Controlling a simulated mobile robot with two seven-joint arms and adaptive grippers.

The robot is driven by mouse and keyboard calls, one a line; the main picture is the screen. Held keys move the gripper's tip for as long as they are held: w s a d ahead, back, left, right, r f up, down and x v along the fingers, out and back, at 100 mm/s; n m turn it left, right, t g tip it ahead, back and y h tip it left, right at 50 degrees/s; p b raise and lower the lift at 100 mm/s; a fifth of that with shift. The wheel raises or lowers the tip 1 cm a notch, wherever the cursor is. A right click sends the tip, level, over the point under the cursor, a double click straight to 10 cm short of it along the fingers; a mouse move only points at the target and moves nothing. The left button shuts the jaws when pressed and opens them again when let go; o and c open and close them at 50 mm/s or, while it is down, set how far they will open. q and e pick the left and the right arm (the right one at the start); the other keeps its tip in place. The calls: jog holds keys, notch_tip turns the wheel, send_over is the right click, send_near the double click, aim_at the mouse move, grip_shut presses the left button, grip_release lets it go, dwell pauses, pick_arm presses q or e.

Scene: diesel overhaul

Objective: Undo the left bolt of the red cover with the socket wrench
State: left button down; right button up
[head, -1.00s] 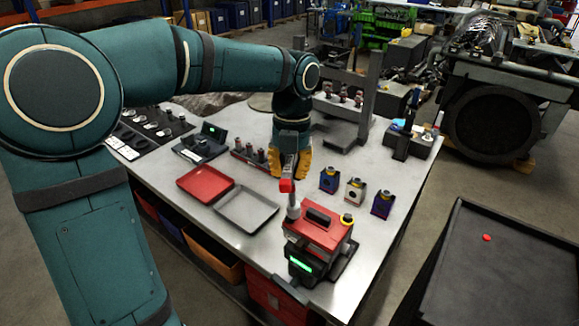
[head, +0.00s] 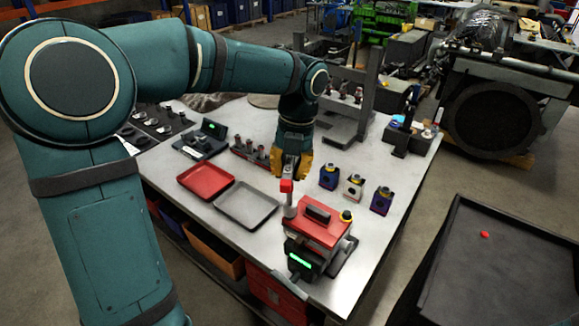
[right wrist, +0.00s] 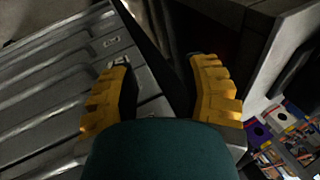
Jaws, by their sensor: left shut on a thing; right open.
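The red cover (head: 318,232) sits on a dark unit with a green-lit display near the table's front edge. My left gripper (head: 291,172) has yellow fingers and is shut on the socket wrench (head: 287,187), which has a red part and a grey socket. The socket stands upright over the left end of the cover and hides the left bolt. I cannot tell whether it is seated on the bolt. My right gripper (right wrist: 162,90) shows in the right wrist view, open and empty, its yellow fingers apart.
A red tray (head: 206,182) and a grey tray (head: 246,204) lie left of the cover. Three small blocks, one of them white (head: 353,186), stand behind it to the right. A socket rack (head: 250,151) is behind the trays. A black cart (head: 500,262) stands at right.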

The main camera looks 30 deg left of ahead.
pick_arm(q)
jog(key=shift+f, duration=0.6)
jog(key=n, duration=0.3)
jog(key=shift+r+p, duration=0.15)
jog(key=shift+p, duration=0.25)
jog(key=n+h, duration=0.1)
jog(key=n, duration=0.3)
jog(key=shift+p, duration=0.3)
jog(key=n, duration=0.4)
jog(key=shift+n+h, duration=0.3)
jog(key=shift+h, duration=0.1)
jog(key=n+t, duration=0.1)
jog(key=n, duration=0.3)
jog(key=shift+s, duration=0.1)
jog(key=n, duration=0.4)
jog(key=shift+t+h+b, duration=0.3)
jog(key=n, duration=0.5)
jog(key=shift+t+b, duration=0.3)
jog(key=shift+t, duration=0.1)
jog(key=n, duration=0.5)
jog(key=shift+t, duration=0.3)
jog(key=n, duration=0.3)
jog(key=shift+n+y+b, duration=0.3)
jog(key=shift+y+b, duration=0.1)
jog(key=shift+r, duration=0.1)
